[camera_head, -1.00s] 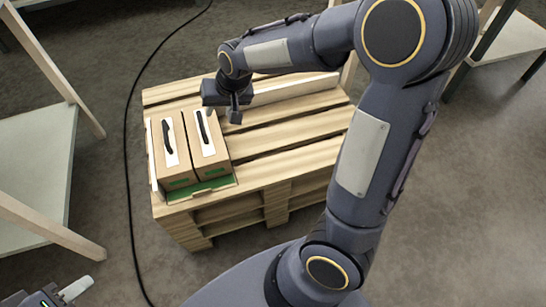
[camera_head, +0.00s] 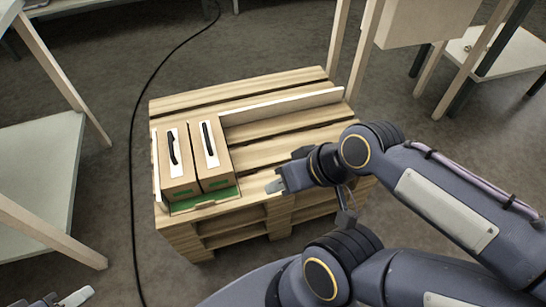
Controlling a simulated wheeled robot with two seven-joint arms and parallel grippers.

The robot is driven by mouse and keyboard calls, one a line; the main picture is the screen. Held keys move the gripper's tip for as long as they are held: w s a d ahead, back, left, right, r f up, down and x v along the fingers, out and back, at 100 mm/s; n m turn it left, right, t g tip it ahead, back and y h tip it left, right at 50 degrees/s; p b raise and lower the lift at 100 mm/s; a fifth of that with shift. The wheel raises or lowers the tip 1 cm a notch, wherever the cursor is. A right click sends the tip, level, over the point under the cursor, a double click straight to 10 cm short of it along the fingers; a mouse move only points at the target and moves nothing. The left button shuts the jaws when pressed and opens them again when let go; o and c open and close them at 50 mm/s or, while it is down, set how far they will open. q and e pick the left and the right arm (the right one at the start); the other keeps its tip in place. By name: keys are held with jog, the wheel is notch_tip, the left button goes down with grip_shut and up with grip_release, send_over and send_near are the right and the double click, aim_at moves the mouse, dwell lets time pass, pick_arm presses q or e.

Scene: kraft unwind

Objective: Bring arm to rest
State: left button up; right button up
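My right arm folds in from the right side of the head view. Its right gripper (camera_head: 276,186) hangs in front of the pallet's front right part, apart from the boxes. I see no object in it, but its finger gap is not clear. My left gripper (camera_head: 72,298) shows only partly at the bottom left corner, with a pale tip; its fingers cannot be made out.
Two brown boxes with black handles (camera_head: 174,160) (camera_head: 209,155) stand in a green-edged tray (camera_head: 204,204) on a wooden pallet (camera_head: 265,155). A pale strip (camera_head: 283,105) lies along the pallet's back. A black cable (camera_head: 133,170) runs left; tables stand at both sides.

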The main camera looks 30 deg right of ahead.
notch_tip(320, 180, up, 24)
jog(key=p, duration=2.3)
jog(key=shift+p, duration=0.35)
